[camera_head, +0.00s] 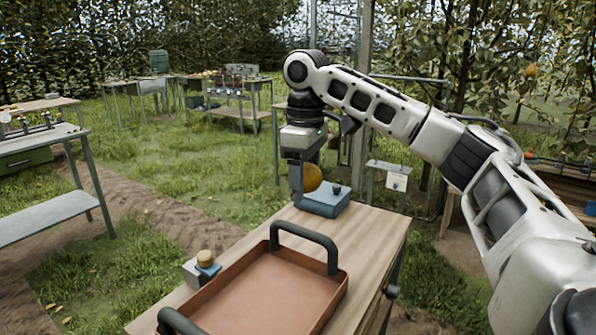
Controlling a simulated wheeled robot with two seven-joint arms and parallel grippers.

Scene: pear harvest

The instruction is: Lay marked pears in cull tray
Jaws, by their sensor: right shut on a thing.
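My right gripper (298,190) reaches down over the far end of the wooden table. It is shut on a brown-orange pear (312,177), which shows just right of the finger. The pear is by the blue box (325,203); I cannot tell if they touch. Any mark on the pear is too small to make out. The reddish-brown tray (275,300), with dark arched handles, lies nearer on the table. Its visible floor is bare, and its near part is cut off by the picture edge. My left gripper is out of view.
A small grey and blue block with a tan round top (206,257) stands at the table's left edge, beside the tray. A bare strip of wooden table (365,235) lies between tray and blue box. Metal benches (50,215) stand on the grass at left.

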